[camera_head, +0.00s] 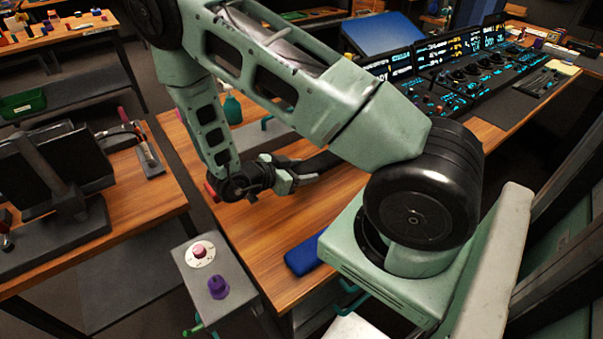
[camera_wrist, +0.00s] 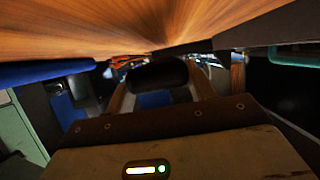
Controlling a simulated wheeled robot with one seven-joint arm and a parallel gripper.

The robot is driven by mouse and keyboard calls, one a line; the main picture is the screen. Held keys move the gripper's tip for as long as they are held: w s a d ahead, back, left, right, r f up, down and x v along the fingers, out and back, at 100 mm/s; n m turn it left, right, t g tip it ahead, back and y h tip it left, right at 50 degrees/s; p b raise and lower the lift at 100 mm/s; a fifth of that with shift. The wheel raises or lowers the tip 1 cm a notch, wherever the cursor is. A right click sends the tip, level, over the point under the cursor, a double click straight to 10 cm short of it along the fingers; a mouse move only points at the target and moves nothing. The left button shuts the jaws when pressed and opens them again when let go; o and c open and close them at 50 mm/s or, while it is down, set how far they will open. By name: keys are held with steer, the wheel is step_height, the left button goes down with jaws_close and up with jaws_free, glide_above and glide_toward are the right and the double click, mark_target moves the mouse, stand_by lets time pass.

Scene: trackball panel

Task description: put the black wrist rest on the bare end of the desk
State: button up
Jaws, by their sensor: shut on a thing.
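The black wrist rest (camera_head: 322,163) is a dark padded bar held level in my gripper (camera_head: 294,177), over or very near the wooden desk (camera_head: 262,235). In the wrist view it shows as a dark rounded shape (camera_wrist: 158,74) between my two fingers, which are shut on it. The near end of the desktop is mostly bare wood. I cannot tell whether the rest touches the wood.
A blue pad (camera_head: 304,256) lies at the desk's near right edge. A teal spray bottle (camera_head: 232,107) stands behind my forearm. The lit console (camera_head: 470,75) fills the far end. A grey pedestal with a purple knob (camera_head: 218,287) stands beside the desk's near left corner.

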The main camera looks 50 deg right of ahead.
steer(key=shift+f, duration=0.5)
